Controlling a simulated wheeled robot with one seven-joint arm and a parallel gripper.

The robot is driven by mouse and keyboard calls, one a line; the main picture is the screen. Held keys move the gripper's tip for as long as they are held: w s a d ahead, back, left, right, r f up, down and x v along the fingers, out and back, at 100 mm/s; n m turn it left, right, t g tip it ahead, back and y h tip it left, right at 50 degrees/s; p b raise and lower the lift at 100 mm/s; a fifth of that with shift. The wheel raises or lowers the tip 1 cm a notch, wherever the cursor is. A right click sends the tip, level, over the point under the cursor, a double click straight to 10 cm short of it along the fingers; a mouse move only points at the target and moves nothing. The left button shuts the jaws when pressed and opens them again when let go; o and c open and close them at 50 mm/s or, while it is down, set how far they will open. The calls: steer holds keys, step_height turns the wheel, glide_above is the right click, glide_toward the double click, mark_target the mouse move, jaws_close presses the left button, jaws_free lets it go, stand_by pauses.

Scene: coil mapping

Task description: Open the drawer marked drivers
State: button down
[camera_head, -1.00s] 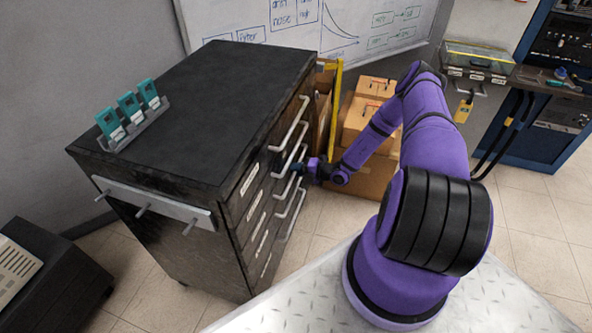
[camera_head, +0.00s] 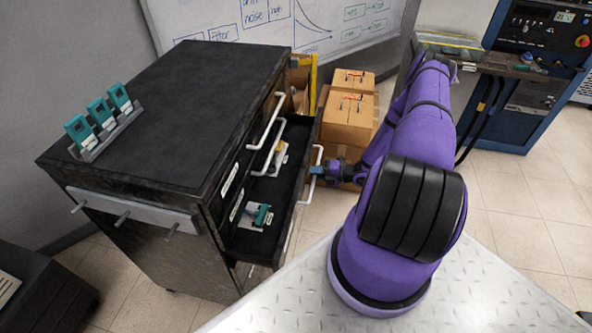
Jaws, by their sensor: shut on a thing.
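A black drawer cabinet (camera_head: 160,120) stands at left, with white bar handles on its right face. Its third drawer from the top (camera_head: 272,190) is pulled well out, with its inside showing. The upper two drawers are shut; their labels (camera_head: 230,180) are too small to read, and the open drawer's label is out of sight. My gripper (camera_head: 317,171) is shut on the open drawer's handle (camera_head: 311,184). The fingertips are small and partly hidden by the handle.
The open drawer holds a teal-and-grey item (camera_head: 257,216) and a yellowish item (camera_head: 276,158). A rack with teal items (camera_head: 108,134) stands on the cabinet top. Cardboard boxes (camera_head: 349,122) are stacked behind the handle. Open floor (camera_head: 510,210) lies at right.

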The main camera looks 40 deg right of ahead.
steer(key=f+v, duration=0.3)
steer(key=v, duration=1.3)
steer(key=shift+s, duration=0.35)
steer(key=shift+d, duration=0.1)
steer(key=c, duration=1.1)
jaws_free()
steer(key=shift+c, duration=0.2)
steer(key=v, duration=1)
steer(key=shift+s+d, duration=0.25)
steer(key=shift+s, duration=0.05)
steer(key=shift+r, duration=0.1)
